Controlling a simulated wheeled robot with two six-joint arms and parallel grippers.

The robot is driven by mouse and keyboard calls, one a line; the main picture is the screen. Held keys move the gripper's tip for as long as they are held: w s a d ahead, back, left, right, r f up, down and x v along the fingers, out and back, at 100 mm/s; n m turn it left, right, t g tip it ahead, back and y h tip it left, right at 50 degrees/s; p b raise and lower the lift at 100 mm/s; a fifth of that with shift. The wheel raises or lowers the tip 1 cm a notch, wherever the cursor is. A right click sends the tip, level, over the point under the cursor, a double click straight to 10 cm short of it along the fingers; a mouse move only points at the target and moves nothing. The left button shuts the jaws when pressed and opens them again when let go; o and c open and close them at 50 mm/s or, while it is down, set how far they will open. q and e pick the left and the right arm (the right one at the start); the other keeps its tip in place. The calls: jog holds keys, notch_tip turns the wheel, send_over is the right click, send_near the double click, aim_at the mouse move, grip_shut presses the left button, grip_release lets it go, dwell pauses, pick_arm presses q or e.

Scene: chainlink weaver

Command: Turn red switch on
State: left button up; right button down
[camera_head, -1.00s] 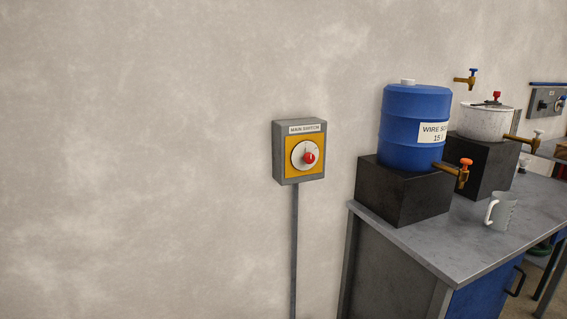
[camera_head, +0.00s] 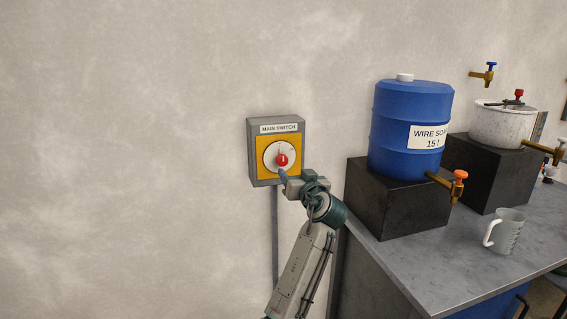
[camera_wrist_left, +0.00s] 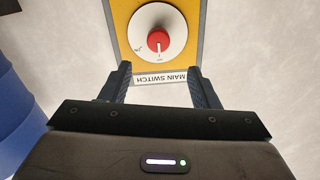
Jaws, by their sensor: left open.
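The main switch box (camera_head: 251,160) hangs on the wall, grey with a yellow face, a white round dial (camera_head: 270,153) and a red knob (camera_head: 282,160). My left gripper (camera_head: 286,176) is in front of the box's lower right part, near the knob. In the left wrist view the red knob (camera_wrist_left: 158,41) with its white mark shows upside down, beyond the fingertips. The open left fingers (camera_wrist_left: 158,75) stand on either side of the "MAIN SWITCH" label, with nothing between them. The gap in depth to the knob is hard to tell. My right gripper is not seen.
A metal workbench (camera_head: 420,265) stands right of the switch, close to my left arm. It bears black blocks, a blue barrel (camera_head: 408,110) with a tap, a speckled pot (camera_head: 500,125) and a mug (camera_head: 505,232). The wall at left is clear.

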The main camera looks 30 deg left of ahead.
aim_at(284, 161)
pick_arm(q)
jog(key=p+x, duration=0.2)
jog(key=x, duration=0.7)
jog(key=shift+w+d+p, duration=0.1)
jog(key=shift+p, duration=0.25)
jog(key=shift+w+a+f, duration=0.15)
jog(key=shift+w+a, duration=0.35)
jog(key=shift+a, duration=0.05)
jog(key=shift+c, duration=0.5)
jog(key=c, duration=0.9)
